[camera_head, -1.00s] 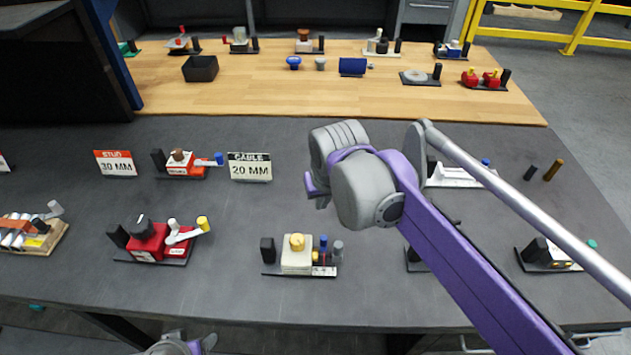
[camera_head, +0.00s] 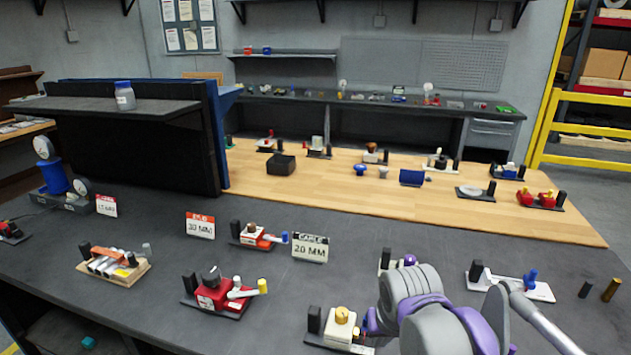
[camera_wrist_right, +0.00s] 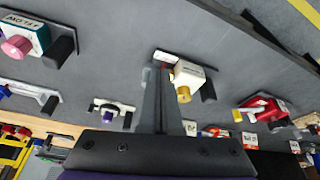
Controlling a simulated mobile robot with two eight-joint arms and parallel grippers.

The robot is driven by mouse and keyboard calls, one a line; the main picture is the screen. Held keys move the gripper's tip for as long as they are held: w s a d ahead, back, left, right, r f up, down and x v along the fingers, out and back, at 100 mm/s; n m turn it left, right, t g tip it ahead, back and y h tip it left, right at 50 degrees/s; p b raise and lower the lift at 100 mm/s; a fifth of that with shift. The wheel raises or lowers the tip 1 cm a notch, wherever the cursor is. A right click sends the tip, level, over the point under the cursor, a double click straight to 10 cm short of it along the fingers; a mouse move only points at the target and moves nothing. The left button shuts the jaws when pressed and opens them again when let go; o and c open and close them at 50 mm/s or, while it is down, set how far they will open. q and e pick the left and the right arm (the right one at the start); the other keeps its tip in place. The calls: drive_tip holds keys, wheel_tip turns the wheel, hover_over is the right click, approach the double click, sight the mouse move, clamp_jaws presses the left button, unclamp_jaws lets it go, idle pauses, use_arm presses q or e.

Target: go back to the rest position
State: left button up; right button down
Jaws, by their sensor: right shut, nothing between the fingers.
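My right gripper (camera_head: 370,322) is low in the head view, its fingers mostly hidden by my own grey and purple wrist. In the right wrist view its fingers (camera_wrist_right: 160,88) are together and hold nothing. The cream block device with a yellow knob (camera_head: 341,325) stands on the dark table (camera_head: 130,290) just left of the gripper in the head view. It also shows beyond the fingers in the right wrist view (camera_wrist_right: 190,76); I cannot tell the gap between them. My left gripper is in neither current view.
A white-based device with a blue knob (camera_head: 510,286) and a red device with a yellow-ended lever (camera_head: 217,293) stand on the dark table. A CABLE 20 MM sign (camera_head: 310,248) stands behind. More fixtures stand on the wooden tabletop (camera_head: 330,190).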

use_arm(q)
drive_tip(key=r+p, duration=0.1)
drive_tip(key=w+r+p, duration=0.1)
drive_tip(key=r, duration=0.1)
drive_tip(key=shift+w, duration=0.15)
use_arm(e)
drive_tip(key=s+d+f, duration=0.2)
drive_tip(key=s+f, duration=0.3)
drive_tip(key=s, duration=0.3)
drive_tip(key=s+d+f+t, duration=0.1)
drive_tip(key=s+d+f, duration=0.2)
drive_tip(key=s+f, duration=0.2)
drive_tip(key=s, duration=0.3)
drive_tip(key=shift+s+f, duration=0.2)
drive_tip(key=shift+s, duration=0.1)
